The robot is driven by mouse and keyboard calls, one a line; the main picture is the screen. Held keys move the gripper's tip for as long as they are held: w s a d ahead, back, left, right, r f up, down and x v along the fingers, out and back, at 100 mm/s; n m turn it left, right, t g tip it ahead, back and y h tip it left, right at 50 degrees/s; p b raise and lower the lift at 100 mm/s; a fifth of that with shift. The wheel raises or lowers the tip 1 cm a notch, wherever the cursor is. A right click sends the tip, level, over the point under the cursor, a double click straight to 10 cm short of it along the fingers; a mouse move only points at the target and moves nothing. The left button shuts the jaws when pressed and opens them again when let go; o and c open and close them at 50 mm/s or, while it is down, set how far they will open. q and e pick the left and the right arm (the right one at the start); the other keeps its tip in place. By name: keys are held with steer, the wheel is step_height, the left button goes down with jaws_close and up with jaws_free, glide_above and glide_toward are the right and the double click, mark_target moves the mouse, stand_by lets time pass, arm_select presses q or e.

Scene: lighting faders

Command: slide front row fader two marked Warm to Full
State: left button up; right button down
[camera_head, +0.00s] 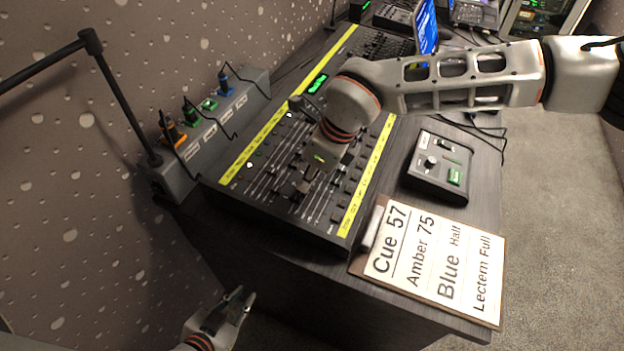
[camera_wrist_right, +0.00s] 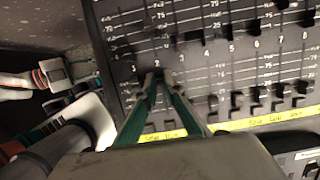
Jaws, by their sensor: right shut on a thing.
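The black lighting console (camera_head: 335,228) lies on the desk with two rows of faders between yellow label strips. My right gripper (camera_head: 303,187) reaches down onto its near-left part. In the right wrist view my right gripper (camera_wrist_right: 158,78) is shut on the cap of fader two (camera_wrist_right: 157,71), at the upper end of the front-row track, by the number 2. The cap is mostly hidden between the fingertips. The Warm label is not readable. My left gripper (camera_head: 243,297) is open and empty, low in front of the desk, away from the console.
Other front-row fader caps (camera_wrist_right: 255,106) sit close to the right, lower on their tracks. A clipboard with a cue sheet (camera_head: 440,255) and a small control box (camera_head: 440,165) lie right of the console. A grey box with plugs (camera_head: 225,115) stands behind it on the left.

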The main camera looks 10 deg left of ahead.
steer(key=c, duration=2.4)
jaws_free()
steer(key=shift+r+p, duration=0.6)
steer(key=shift+r, duration=0.6)
steer(key=v, duration=1.2)
steer(key=shift+d, duration=0.1)
